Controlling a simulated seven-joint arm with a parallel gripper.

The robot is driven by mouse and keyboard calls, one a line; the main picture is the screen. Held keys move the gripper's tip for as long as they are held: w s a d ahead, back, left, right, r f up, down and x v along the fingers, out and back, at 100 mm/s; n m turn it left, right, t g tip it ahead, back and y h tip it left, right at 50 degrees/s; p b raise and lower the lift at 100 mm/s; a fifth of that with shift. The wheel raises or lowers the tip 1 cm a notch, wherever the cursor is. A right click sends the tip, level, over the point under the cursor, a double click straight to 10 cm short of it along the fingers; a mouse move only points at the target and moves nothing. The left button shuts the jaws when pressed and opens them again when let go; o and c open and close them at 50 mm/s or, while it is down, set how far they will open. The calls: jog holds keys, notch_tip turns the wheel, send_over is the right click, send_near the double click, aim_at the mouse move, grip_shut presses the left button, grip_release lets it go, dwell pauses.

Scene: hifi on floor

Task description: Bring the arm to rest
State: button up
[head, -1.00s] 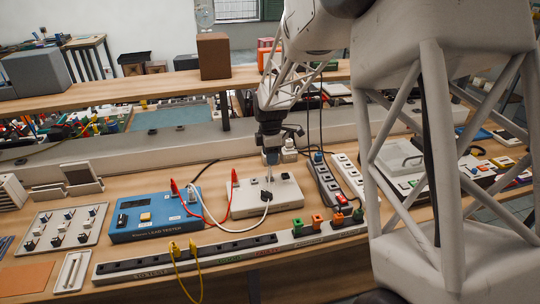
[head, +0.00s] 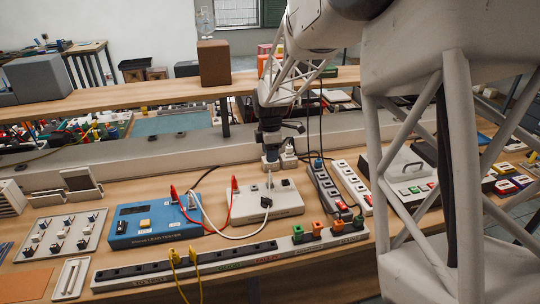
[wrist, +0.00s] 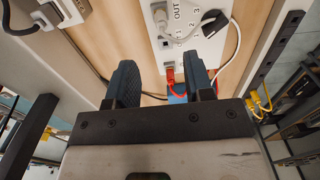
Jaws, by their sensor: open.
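My gripper (head: 270,160) hangs over the workbench, above the back edge of the white outlet box (head: 270,201). In the wrist view its two dark fingers (wrist: 160,85) are apart with nothing between them. My arm comes down from the upper right of the head view and hides part of the bench there.
A blue tester (head: 152,223) with red and white leads stands left of the outlet box. Power strips (head: 325,187) lie to its right. A long socket rail (head: 190,263) with yellow plugs runs along the front. A shelf (head: 130,98) crosses behind.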

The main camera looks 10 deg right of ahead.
jog(key=shift+r, duration=0.7)
jog(key=s+r+m+t, duration=0.1)
jog(key=s+r+m, duration=0.4)
jog(key=s, duration=0.5)
jog(key=s+r+m, duration=0.4)
jog(key=s+r, duration=0.2)
jog(key=s, duration=0.5)
jog(key=s+a+m+t, duration=0.1)
jog(key=s+m, duration=0.8)
jog(key=s, duration=1.2)
jog(key=shift+s+a+t, duration=0.2)
jog(key=shift+s+t, duration=0.05)
jog(key=shift+t, duration=0.05)
jog(key=shift+f, duration=0.1)
